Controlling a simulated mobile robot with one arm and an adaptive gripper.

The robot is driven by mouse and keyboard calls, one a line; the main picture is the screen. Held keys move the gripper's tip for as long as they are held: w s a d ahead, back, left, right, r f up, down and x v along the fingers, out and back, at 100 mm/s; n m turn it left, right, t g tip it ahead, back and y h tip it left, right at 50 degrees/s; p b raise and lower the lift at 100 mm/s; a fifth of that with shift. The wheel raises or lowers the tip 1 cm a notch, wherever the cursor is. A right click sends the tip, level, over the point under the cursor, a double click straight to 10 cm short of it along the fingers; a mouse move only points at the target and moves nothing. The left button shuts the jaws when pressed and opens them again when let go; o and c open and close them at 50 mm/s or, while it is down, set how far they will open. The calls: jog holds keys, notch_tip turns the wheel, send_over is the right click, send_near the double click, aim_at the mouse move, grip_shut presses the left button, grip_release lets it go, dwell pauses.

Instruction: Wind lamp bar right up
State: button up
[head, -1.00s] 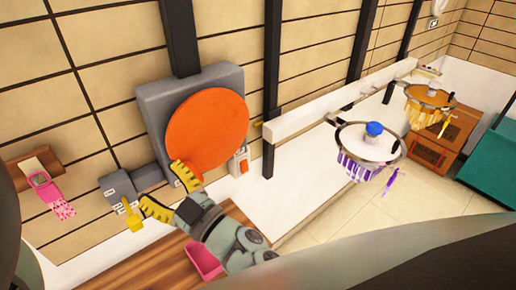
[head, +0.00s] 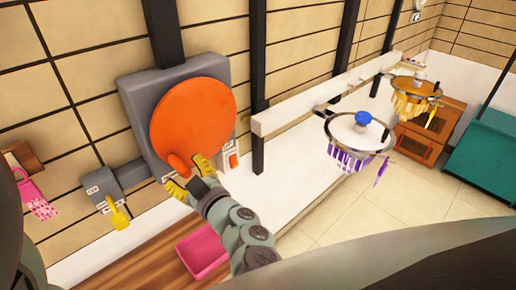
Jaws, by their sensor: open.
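A large orange disc wheel (head: 193,118) is mounted on a grey wall box (head: 135,92). An orange knob (head: 180,164) shows at its lower edge. My gripper (head: 189,177) is at that knob, its yellow fingers open, one on each side of it. I cannot tell whether they touch it. A long white bar (head: 300,112) runs along the dark posts to the right of the wheel. A ring lamp with purple fringe and a blue top (head: 357,138) and an amber-fringed ring lamp (head: 413,90) hang out from the bar.
A small orange switch (head: 233,160) with an UP label is right of the wheel. A yellow lever (head: 119,217) on a grey box is at the left. A pink tray (head: 203,252) lies on the wooden surface below my arm. A teal box (head: 494,150) stands at the right.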

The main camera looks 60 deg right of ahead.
aim_at(171, 157)
jog(key=p+x, duration=0.1)
jog(key=x, duration=0.4)
jog(key=shift+s, duration=0.1)
grip_shut()
dwell(0.4)
